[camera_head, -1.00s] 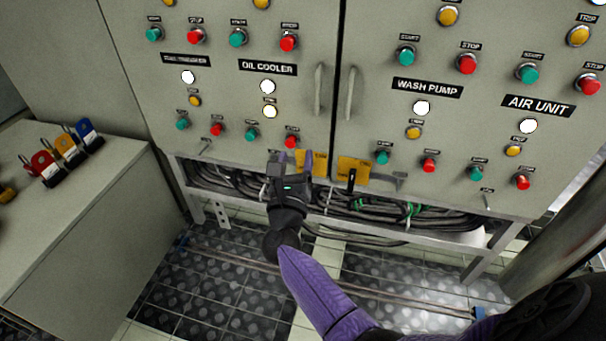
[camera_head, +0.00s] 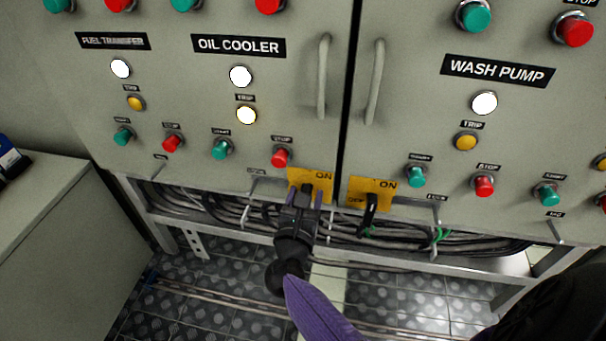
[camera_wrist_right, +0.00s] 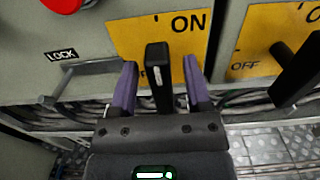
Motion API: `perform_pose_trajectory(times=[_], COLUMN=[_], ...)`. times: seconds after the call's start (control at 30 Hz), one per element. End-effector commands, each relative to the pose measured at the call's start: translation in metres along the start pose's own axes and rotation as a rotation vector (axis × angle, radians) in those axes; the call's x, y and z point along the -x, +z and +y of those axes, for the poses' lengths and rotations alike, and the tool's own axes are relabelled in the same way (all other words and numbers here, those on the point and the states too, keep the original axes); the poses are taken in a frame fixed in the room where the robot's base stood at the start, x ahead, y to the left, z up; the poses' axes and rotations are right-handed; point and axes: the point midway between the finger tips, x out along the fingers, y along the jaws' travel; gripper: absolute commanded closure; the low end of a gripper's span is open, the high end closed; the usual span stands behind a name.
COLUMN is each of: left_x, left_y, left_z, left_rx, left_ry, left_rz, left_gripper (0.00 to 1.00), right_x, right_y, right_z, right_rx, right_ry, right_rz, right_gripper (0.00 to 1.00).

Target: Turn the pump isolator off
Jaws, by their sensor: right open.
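A yellow isolator plate (camera_head: 322,179) marked ON is at the panel's lower edge, right of the oil cooler buttons. It also shows in the right wrist view (camera_wrist_right: 130,38), with its black handle (camera_wrist_right: 158,80) in front and OFF partly hidden behind the handle. My right gripper (camera_head: 305,198) is open, with its purple fingers on either side of this handle. Gaps show on both sides in the wrist view, so the fingers look apart from it. A second yellow plate (camera_head: 357,189) with a black handle (camera_head: 371,213) is to the right. My left gripper is not in view.
A lock bracket (camera_wrist_right: 70,83) juts out just left of the left finger. A red stop button (camera_head: 281,157) is above left of the gripper. Cables (camera_head: 215,205) and a metal frame run below the panel. A grey cabinet (camera_head: 50,235) stands at left.

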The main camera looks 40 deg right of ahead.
Motion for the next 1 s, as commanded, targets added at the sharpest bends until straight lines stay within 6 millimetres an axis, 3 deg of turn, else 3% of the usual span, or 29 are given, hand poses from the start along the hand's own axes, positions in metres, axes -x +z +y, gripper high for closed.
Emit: perform_pose_trajectory(times=[0.27,0.57,1.0], left_x=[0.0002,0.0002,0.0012], left_y=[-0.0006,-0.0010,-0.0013], left_z=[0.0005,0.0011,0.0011], left_rx=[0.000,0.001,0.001], left_ry=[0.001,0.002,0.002], left_rz=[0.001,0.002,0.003], left_gripper=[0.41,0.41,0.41], right_x=[-0.0006,-0.0006,-0.0005], right_y=[-0.0009,-0.0008,-0.0005], right_z=[-0.0015,-0.0013,-0.0008], right_rx=[0.001,0.001,0.038], right_ry=[0.000,0.000,-0.001], right_rz=[0.001,0.001,0.002], right_gripper=[0.38,1.00,1.00])
